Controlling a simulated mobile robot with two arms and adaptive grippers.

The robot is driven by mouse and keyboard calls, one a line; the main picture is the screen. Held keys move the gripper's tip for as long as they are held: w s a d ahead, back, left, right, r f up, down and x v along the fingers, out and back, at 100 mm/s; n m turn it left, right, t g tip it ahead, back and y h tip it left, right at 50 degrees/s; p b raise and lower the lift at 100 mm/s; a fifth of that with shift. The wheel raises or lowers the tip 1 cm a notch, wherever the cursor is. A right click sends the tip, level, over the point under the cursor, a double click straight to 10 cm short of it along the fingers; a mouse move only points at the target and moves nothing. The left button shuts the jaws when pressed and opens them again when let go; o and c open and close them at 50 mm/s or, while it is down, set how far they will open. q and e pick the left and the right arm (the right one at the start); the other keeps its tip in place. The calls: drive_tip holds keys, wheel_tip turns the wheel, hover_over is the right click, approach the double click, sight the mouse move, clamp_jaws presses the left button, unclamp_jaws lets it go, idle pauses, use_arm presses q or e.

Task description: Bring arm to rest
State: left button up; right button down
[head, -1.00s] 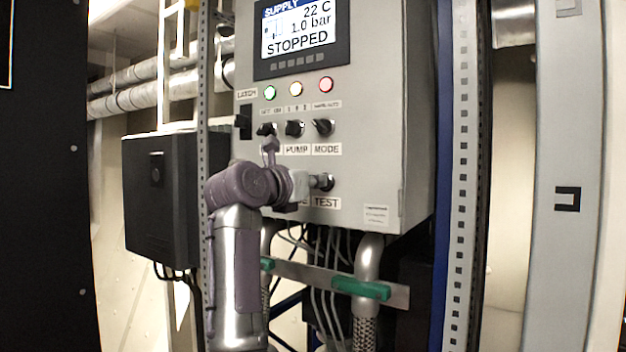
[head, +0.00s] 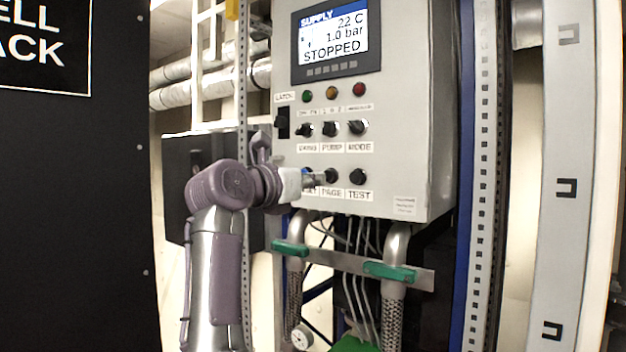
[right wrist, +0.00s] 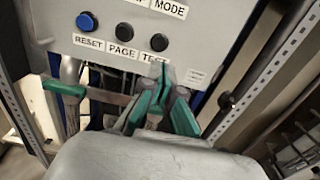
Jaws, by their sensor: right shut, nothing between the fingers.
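The grey control panel (head: 430,120) stands in the middle of the head view. My right gripper (head: 314,181) is shut and empty in front of the panel's lower left, and covers part of the RESET button and its label. I cannot tell if it touches the panel. The PAGE button (head: 331,175) and TEST button (head: 358,177) show to its right. In the right wrist view, my shut fingers (right wrist: 166,78) appear just below the TEST label, with the blue RESET button (right wrist: 87,21) at upper left. My left gripper is not in view.
The display (head: 334,37) reads STOPPED, 22 C and 1.0 bar. Three dim lamps and a row of knobs sit below it. Pipes with green handles (head: 390,272) hang under the panel. A dark box (head: 180,180) is behind my arm. A perforated upright (head: 483,200) stands at right.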

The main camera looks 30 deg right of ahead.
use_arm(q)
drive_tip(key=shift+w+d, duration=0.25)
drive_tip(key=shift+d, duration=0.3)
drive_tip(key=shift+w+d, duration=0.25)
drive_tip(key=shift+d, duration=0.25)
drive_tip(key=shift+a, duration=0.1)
